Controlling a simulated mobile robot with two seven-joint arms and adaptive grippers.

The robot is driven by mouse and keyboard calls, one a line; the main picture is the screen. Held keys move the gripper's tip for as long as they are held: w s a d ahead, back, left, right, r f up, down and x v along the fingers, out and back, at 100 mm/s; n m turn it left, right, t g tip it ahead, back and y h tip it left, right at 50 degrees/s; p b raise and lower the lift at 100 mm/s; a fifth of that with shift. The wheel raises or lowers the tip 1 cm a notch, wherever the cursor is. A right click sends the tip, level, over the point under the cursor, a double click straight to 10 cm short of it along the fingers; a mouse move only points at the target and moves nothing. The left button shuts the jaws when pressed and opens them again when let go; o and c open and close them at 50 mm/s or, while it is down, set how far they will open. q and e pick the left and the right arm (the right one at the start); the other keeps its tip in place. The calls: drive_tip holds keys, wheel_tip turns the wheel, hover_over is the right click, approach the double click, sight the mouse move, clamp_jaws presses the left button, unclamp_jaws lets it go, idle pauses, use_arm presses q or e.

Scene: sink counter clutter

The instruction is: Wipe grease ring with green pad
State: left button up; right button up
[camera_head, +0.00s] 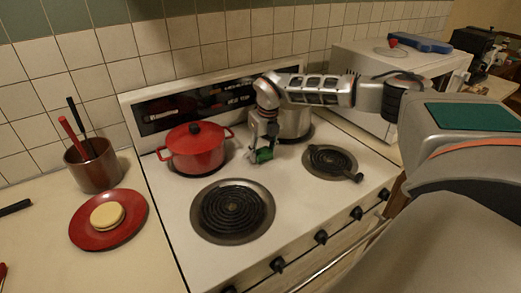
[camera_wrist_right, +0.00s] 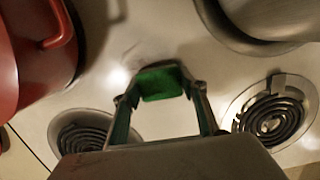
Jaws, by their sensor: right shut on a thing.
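My right gripper (camera_head: 262,148) reaches over the white stove top (camera_head: 178,188) from the right, between the red pot and the silver pot. It is shut on the green pad (camera_head: 264,155). In the right wrist view the pad (camera_wrist_right: 160,82) sits between the two fingertips (camera_wrist_right: 160,92), low over the stove surface; I cannot tell whether it touches. A faint grey smudge (camera_wrist_right: 132,58), possibly part of the grease ring, shows on the white surface just beyond the pad. A clear ring outline is not visible. My left gripper is not in view.
The red pot (camera_head: 195,148) stands left of the gripper and the silver pot (camera_head: 295,122) behind it. Coil burners (camera_head: 232,211) and (camera_head: 330,160) lie in front and right. A red plate (camera_head: 125,232) and utensil crock (camera_head: 94,170) stand on the left counter.

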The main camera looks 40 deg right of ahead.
sight(247, 150)
drive_tip(key=shift+s+a, duration=0.2)
drive_tip(key=shift+s, duration=1.7)
drive_tip(key=shift+w+a, duration=0.2)
drive_tip(key=shift+a, duration=0.8)
drive_tip(key=shift+w+d, duration=0.15)
drive_tip(key=shift+w, duration=1.3)
drive_tip(key=shift+w+d, duration=0.15)
drive_tip(key=shift+w, duration=0.8)
drive_tip(key=shift+w+d, duration=0.2)
drive_tip(key=shift+w, duration=1.5)
drive_tip(key=shift+w+d, duration=0.1)
drive_tip(key=shift+w, duration=1.05)
